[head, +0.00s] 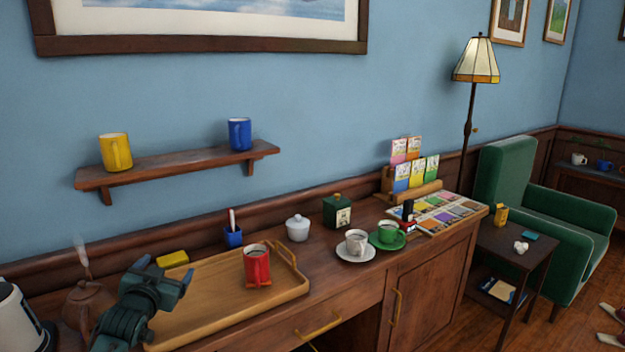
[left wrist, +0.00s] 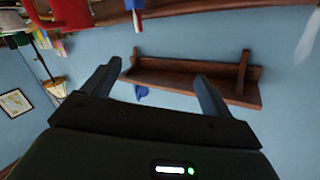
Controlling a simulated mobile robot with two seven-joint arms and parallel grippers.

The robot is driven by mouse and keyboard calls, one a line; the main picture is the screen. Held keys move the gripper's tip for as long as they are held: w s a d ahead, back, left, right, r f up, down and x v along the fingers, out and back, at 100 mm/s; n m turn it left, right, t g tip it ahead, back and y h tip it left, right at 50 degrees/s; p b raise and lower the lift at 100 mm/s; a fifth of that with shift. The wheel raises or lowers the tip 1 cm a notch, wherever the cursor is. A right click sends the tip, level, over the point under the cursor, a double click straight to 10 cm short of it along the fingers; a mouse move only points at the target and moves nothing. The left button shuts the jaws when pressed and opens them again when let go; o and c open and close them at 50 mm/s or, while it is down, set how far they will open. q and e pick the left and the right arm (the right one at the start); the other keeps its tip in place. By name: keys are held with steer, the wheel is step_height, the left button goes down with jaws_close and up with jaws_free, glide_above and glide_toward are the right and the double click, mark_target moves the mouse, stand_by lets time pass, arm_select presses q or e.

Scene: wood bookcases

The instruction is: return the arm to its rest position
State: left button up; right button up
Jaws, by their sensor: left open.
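My left gripper (head: 164,268) is above the left part of the wooden tray (head: 200,325), its jaws apart with nothing between them. In the left wrist view, the open fingers (left wrist: 157,72) point toward the wall and the wall shelf (left wrist: 180,78), which appears upside down. A red mug (head: 257,266) stands on the tray, to the right of the gripper and apart from it. My right gripper is in neither view.
A teapot (head: 85,300) stands close left of my arm. A yellow block (head: 172,258) and a blue pen cup (head: 233,237) are behind the tray. Cups on saucers (head: 355,255) stand to the right. The shelf (head: 180,163) holds a yellow mug (head: 115,152) and a blue mug (head: 239,134).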

arm_select(q)
steer(key=s+d+f+m+g+h, duration=0.1)
steer(key=s+d+f+g+h, duration=0.1)
steer(key=s+d+f, duration=0.55)
steer(key=s+d+f+g+h, duration=0.1)
steer(key=s+d+f, duration=0.3)
steer(key=s+f, duration=0.6)
steer(key=s+d+f+g, duration=0.1)
steer(key=s+d, duration=0.2)
steer(key=s, duration=0.6)
steer(key=s+d+f+n+g+h, duration=0.1)
steer(key=s+d, duration=0.3)
steer(key=s, duration=0.6)
steer(key=shift+s+f+g+h, duration=0.3)
steer(key=shift+f+g, duration=0.1)
steer(key=shift+f, duration=0.3)
